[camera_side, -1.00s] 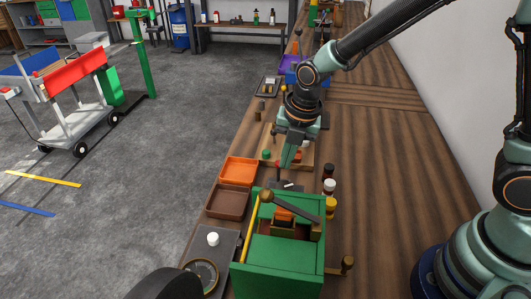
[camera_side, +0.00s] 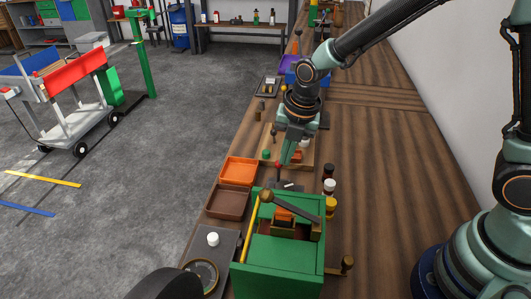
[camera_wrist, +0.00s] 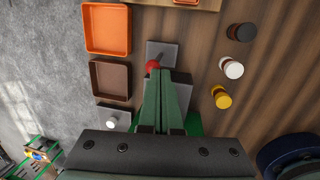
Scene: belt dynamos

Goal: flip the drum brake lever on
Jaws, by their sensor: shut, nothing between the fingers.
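A small lever with a red ball knob (camera_wrist: 152,67) stands on a grey plate (camera_wrist: 160,52) in the wrist view. The knob (camera_side: 278,165) also shows in the side view, just behind the green box. I take it to be the drum brake lever; no label shows. My gripper (camera_side: 284,164) points down beside the knob, its fingers shut and empty. In the wrist view the fingertips (camera_wrist: 166,72) are right next to the knob, on its right; I cannot tell whether they touch. The lever's lower part is partly hidden by the fingers.
A green box (camera_side: 283,250) with a long dark arm (camera_side: 292,206) stands in front. An orange tray (camera_side: 239,170) and a brown tray (camera_side: 228,202) lie left. Black, white and yellow jars (camera_side: 330,187) stand right.

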